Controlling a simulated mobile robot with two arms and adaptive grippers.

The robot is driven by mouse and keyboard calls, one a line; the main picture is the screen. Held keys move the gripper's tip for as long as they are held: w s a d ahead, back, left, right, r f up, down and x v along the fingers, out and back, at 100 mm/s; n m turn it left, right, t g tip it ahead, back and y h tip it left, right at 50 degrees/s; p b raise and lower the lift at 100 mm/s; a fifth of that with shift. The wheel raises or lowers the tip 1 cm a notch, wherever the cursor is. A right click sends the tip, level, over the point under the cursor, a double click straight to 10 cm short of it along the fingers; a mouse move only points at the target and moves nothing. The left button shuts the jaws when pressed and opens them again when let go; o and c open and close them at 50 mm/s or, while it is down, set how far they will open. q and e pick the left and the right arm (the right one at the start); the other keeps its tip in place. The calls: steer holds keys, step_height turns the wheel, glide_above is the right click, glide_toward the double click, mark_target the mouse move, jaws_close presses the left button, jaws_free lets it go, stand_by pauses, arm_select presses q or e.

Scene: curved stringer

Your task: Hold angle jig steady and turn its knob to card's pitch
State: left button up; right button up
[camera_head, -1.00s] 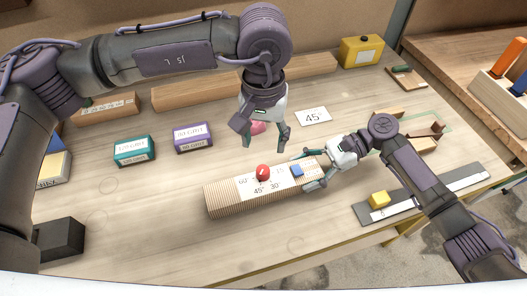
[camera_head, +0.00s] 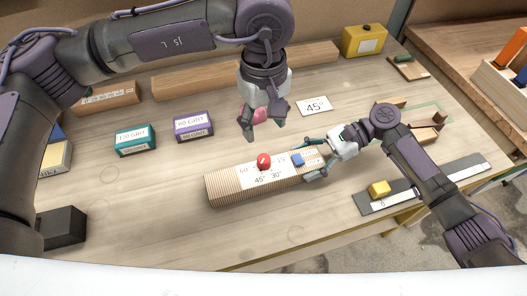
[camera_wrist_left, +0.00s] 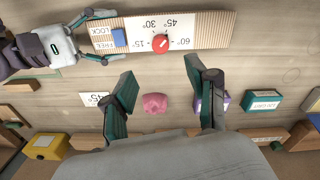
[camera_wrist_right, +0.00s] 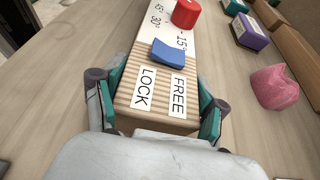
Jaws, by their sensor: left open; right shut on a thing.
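The angle jig (camera_head: 225,187) is a ribbed wooden block with a white scale plate marked 60, 45, 30 and 15. Its red knob (camera_head: 263,161) has a pale pointer mark, whose exact setting I cannot read. A blue lever (camera_wrist_right: 169,52) sits near the LOCK and FREE labels. My right gripper (camera_head: 315,160) is shut on the jig's right end, around its sides. My left gripper (camera_head: 264,125) is open and empty, above the table behind the jig, apart from the knob. The card (camera_head: 315,106) reads 45° and lies behind the jig.
A pink lump (camera_wrist_left: 155,103) lies behind the jig, partly hidden by my left gripper in the head view. Green (camera_head: 135,140) and purple (camera_head: 193,126) grit boxes stand left.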

mark_target(263, 159)
arm_select(q)
step_height(263, 159, down, 12)
steer(key=n, duration=0.9)
steer(key=shift+w, duration=0.1)
